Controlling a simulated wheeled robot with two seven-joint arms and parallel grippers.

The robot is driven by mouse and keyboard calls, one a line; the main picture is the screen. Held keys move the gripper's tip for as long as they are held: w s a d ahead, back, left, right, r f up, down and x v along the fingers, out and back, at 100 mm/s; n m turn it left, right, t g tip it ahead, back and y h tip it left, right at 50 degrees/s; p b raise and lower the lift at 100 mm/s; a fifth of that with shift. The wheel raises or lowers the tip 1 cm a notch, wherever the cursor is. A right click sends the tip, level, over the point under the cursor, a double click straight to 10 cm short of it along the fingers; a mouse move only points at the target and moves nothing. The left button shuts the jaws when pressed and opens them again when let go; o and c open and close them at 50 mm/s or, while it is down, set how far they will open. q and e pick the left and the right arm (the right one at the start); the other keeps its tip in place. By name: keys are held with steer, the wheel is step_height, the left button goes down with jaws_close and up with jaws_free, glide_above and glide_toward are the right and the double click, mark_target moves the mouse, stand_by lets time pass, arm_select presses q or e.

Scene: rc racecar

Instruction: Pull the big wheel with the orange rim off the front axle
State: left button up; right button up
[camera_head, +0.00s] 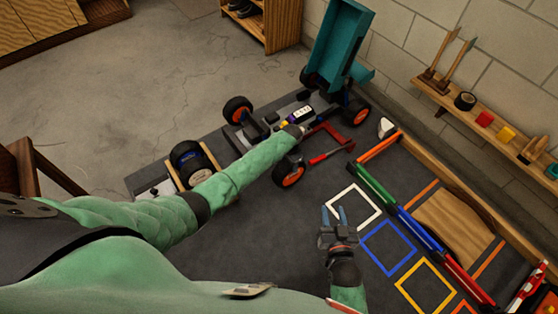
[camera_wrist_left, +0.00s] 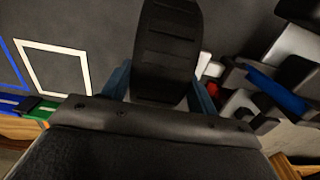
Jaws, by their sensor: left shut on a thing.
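The car (camera_head: 285,115) stands on a dark mat, with several black wheels with orange rims. One of these wheels (camera_head: 290,173) is at its near side, just below the end of my left arm. My left gripper (camera_wrist_left: 160,88) is shut on a black tyre (camera_wrist_left: 167,45), whose tread stands between its blue fingers in the left wrist view. The rim is hidden there, and I cannot tell whether the tyre is still on its axle. In the head view the arm mostly hides this gripper. My right gripper (camera_head: 334,214) is open and empty over the mat, by the white square.
White, blue and yellow outlined squares (camera_head: 388,248) lie on the mat at the right. A loose-looking black wheel (camera_head: 192,160) rests in a wooden stand at the left. A teal body shell (camera_head: 340,45) rises behind the car. A tool shelf (camera_head: 480,115) runs along the wall.

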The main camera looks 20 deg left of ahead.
arm_select(q)
steer(key=shift+s+d, duration=0.15)
steer(key=shift+d, duration=0.1)
arm_select(e)
steer(key=shift+g, duration=0.7)
steer(key=shift+s+f, duration=0.25)
steer(key=shift+f, duration=0.45)
steer(key=shift+s+f, duration=0.3)
steer(key=shift+f, duration=0.35)
steer(key=shift+s+f, duration=0.25)
steer(key=shift+f, duration=0.45)
